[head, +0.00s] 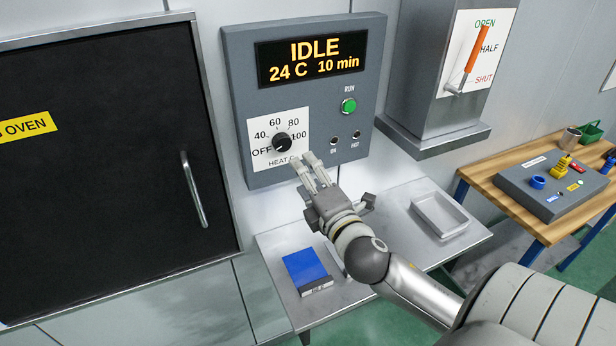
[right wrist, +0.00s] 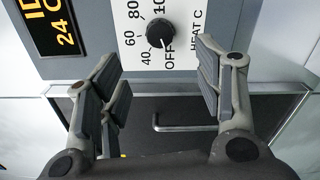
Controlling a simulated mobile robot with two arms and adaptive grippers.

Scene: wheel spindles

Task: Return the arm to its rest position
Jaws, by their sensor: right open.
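My right arm comes in from the lower right of the head view. Its gripper (head: 312,172) is raised in front of the lower part of the oven's control panel (head: 300,100), near the heat knob (head: 281,142). In the right wrist view the fingers of the gripper (right wrist: 155,85) are spread apart with nothing between them. The black knob (right wrist: 159,32) shows beyond the fingertips, and its pointer is near OFF. The fingers look clear of the knob. The display (head: 311,58) reads IDLE, 24 C, 10 min. My left gripper is not in view.
The shut black oven door (head: 100,150) with its handle (head: 193,189) is at left. A metal shelf below holds a blue block (head: 305,268) and a grey tray (head: 440,215).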

